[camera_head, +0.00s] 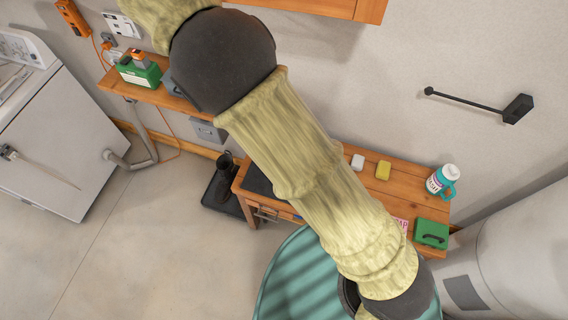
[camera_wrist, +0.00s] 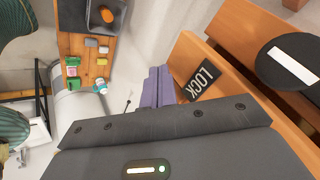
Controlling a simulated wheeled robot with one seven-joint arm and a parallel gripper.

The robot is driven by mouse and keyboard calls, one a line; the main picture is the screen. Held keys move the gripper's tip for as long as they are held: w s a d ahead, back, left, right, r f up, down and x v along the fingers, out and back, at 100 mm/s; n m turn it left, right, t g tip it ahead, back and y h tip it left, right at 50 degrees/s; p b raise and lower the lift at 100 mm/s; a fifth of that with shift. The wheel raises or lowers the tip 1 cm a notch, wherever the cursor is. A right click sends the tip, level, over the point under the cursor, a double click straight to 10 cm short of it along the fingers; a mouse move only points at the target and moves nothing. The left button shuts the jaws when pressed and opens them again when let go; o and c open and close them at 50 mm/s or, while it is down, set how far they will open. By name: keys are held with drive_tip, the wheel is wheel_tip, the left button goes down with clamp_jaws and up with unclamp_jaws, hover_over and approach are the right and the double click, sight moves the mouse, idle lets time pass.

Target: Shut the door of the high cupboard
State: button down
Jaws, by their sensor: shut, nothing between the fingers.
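The high cupboard shows in the head view only as an orange wooden edge (camera_head: 335,8) at the top. In the wrist view its orange wood (camera_wrist: 215,68) runs across the right side, with a black LOCK label (camera_wrist: 201,81) beside it. I cannot tell which panel is the door or how far it stands open. My gripper (camera_wrist: 165,122) fills the bottom of the wrist view as a dark grey body, close in front of the cupboard wood. It is shut and empty; contact with the wood cannot be made out. In the head view the gripper is hidden.
Below is a wooden bench (camera_head: 340,160) with a mug (camera_head: 443,181), a green box (camera_head: 431,233) and a yellow sponge (camera_head: 383,170). A black wall bar (camera_head: 470,102) and a pale cylinder (camera_head: 520,250) are at right.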

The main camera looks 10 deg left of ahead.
drive_tip(key=shift+r, duration=0.1)
drive_tip(key=v, duration=0.7)
drive_tip(key=shift+s, duration=0.15)
idle(0.4)
